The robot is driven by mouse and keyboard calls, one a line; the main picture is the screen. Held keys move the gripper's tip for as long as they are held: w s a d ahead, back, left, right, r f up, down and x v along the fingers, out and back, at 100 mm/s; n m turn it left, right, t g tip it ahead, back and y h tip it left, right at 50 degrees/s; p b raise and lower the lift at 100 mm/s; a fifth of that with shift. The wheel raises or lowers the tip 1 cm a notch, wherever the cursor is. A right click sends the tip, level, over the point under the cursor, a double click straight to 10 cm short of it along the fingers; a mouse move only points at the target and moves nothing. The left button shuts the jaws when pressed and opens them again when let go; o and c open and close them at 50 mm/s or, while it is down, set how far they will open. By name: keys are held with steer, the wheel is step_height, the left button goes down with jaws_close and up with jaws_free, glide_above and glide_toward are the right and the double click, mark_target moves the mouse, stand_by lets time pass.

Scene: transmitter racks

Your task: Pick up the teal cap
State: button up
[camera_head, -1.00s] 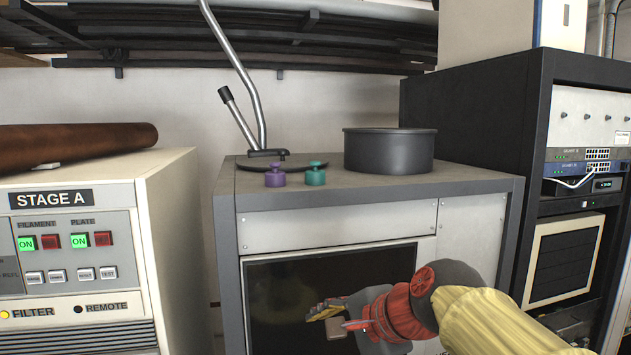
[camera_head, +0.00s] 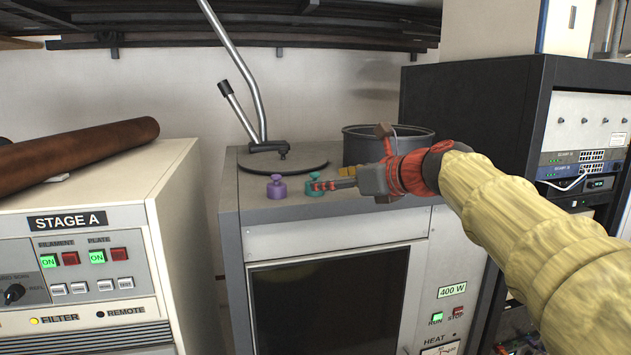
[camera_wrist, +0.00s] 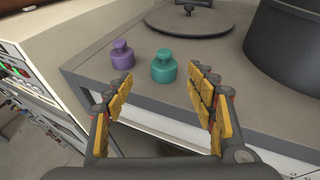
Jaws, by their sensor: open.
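The teal cap (camera_head: 313,185) stands upright on the grey cabinet top, near its front edge, partly hidden by my gripper in the head view. In the wrist view the teal cap (camera_wrist: 164,67) shows whole, beyond the fingertips and between their lines. My gripper (camera_head: 330,184) reaches in from the right over the cabinet top. In the wrist view my gripper (camera_wrist: 160,88) is open with nothing between its yellow-padded fingers. I cannot see any contact with the cap.
A purple cap (camera_head: 277,187) stands just left of the teal one, and also shows in the wrist view (camera_wrist: 122,55). A round dark plate (camera_head: 262,163) lies behind them. A large dark pot (camera_head: 365,143) stands behind my gripper. The cabinet's front edge (camera_head: 270,216) is close.

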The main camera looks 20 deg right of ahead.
mark_target(314, 178)
steer(key=shift+w+d+r+m, duration=0.15)
steer(key=shift+w+d, duration=0.1)
steer(key=shift+w, duration=0.3)
steer(key=shift+w+d+r+m, duration=0.1)
steer(key=shift+w+d+m, duration=0.1)
steer(key=shift+w, duration=0.35)
steer(key=shift+w+a+f, duration=0.1)
steer(key=shift+w+a, duration=0.15)
steer(key=shift+a, duration=0.3)
steer(key=x, duration=0.2)
steer(key=p+x, duration=0.1)
steer(key=x, duration=0.1)
steer(key=p+x, duration=0.1)
steer(key=x, duration=0.1)
steer(key=shift+w+f, duration=0.2)
steer(key=shift+f, duration=0.2)
steer(key=shift+s+a+r, duration=0.1)
steer(key=shift+s, duration=0.15)
steer(key=shift+c, duration=0.4)
steer(key=shift+w, duration=0.15)
steer(key=c, duration=1)
